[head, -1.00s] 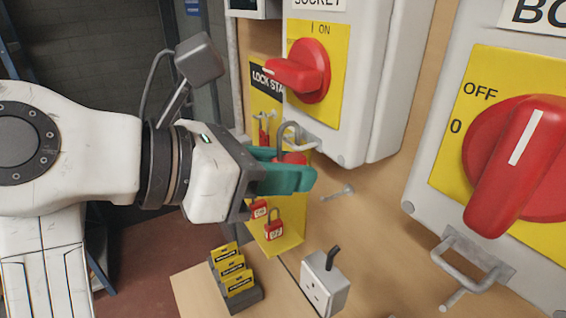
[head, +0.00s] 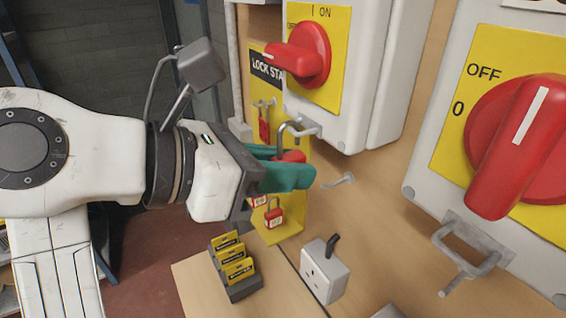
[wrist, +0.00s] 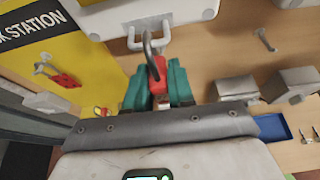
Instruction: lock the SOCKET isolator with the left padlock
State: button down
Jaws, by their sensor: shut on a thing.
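My gripper (head: 292,172), with teal fingers, is shut on a red padlock (head: 289,156), which stands with its grey shackle upward. In the wrist view the padlock (wrist: 157,72) sits between the fingers (wrist: 158,88), its shackle close below the metal hasp (wrist: 148,30) of the SOCKET isolator. In the head view the SOCKET isolator (head: 350,110) has its red handle (head: 300,54) turned sideways, pointing left toward OFF. The shackle overlaps its hasp (head: 304,129); I cannot tell whether it passes through.
The yellow lock station (head: 268,92) behind my gripper holds other red padlocks (head: 273,217). An empty metal peg (head: 338,181) sticks out below the isolator. A second isolator (head: 520,130) is at the right. A tag holder (head: 233,270) and a grey outlet box (head: 325,270) sit below.

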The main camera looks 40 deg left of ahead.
jog(key=c, duration=0.9)
grip_release()
jog(key=b+v, duration=0.2)
jog(key=v, duration=0.8)
jog(key=shift+s+a+r, duration=0.1)
jog(key=shift+s+a, duration=0.1)
jog(key=shift+s, duration=0.15)
jog(key=shift+s, duration=0.1)
